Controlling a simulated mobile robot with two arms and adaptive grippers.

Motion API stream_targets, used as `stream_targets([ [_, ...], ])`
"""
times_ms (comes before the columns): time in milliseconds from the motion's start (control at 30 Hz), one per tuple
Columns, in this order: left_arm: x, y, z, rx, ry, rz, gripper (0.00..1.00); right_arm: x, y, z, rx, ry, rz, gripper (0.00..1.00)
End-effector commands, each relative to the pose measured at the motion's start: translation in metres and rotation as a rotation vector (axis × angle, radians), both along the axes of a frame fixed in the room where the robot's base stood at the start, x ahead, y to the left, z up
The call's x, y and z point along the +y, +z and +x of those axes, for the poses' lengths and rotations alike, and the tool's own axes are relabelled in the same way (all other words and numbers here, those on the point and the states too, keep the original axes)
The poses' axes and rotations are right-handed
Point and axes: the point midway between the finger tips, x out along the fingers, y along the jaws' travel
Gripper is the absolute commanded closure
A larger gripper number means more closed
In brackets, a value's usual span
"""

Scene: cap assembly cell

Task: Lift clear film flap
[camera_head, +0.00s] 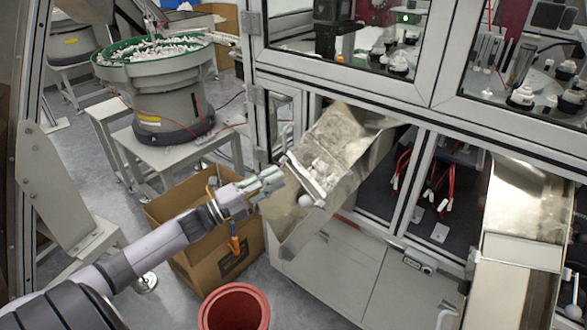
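A clear, wrinkled film flap (342,136) lies over the metal chute (360,172) that juts out of the machine cabinet in the middle of the head view. Its lower end has a pale edge strip, with white rounded pieces at and near it. My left gripper (276,181) is just left of this lower edge, above the cardboard box. Its fingertips point right toward the flap, with a small apparent gap. I see nothing held, but the finger opening is too small to judge. My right gripper is out of view.
An open cardboard box (222,262) stands below my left gripper. A red bucket (234,308) is at the bottom. A green-rimmed bowl feeder (160,90) stands back left. A second metal chute (522,250) is at right. Cabinet frame posts border the first chute.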

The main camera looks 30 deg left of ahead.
Motion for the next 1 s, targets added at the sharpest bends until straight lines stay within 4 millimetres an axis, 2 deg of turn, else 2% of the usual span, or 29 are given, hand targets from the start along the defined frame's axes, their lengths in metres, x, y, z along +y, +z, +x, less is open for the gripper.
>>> stream_targets([
  [200,-0.017,0.011,0.034,-0.003,0.0,0.0,0.74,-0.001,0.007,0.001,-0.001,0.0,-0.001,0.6],
  [400,-0.025,0.012,0.05,0.0,0.001,0.0,0.74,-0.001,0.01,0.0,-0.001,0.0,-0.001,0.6],
  [767,-0.027,0.012,0.054,0.001,0.001,0.0,0.74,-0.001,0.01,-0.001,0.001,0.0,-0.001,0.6],
  [1000,-0.027,0.012,0.053,0.001,0.001,0.0,0.9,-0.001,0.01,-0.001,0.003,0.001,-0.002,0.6],
])
